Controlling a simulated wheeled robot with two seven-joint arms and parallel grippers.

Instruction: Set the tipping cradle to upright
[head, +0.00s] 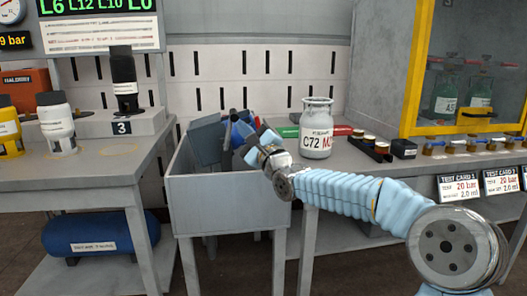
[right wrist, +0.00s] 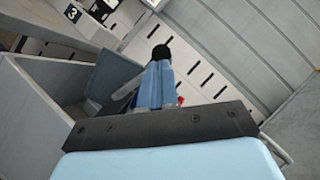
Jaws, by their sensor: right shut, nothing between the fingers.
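A grey open-topped bin-like frame (head: 228,200) stands between the two benches. Inside it is a tilted grey piece (head: 205,142) with blue parts beside it; this looks like the tipping cradle, but its exact pose is partly hidden by my gripper. My right gripper (head: 250,141) is over the right side of the frame, reaching in from the right. In the right wrist view its blue fingers (right wrist: 155,86) are together with nothing between them, and grey walls (right wrist: 35,95) rise at the left. I cannot tell whether it touches the cradle. My left gripper is not in view.
A white jar labelled C72 (head: 317,130) stands on the right bench, close to my right arm. A small dark tray (head: 370,148) is farther right. The left bench holds a white bottle (head: 57,122) and a black-topped bottle (head: 125,82) on block 3.

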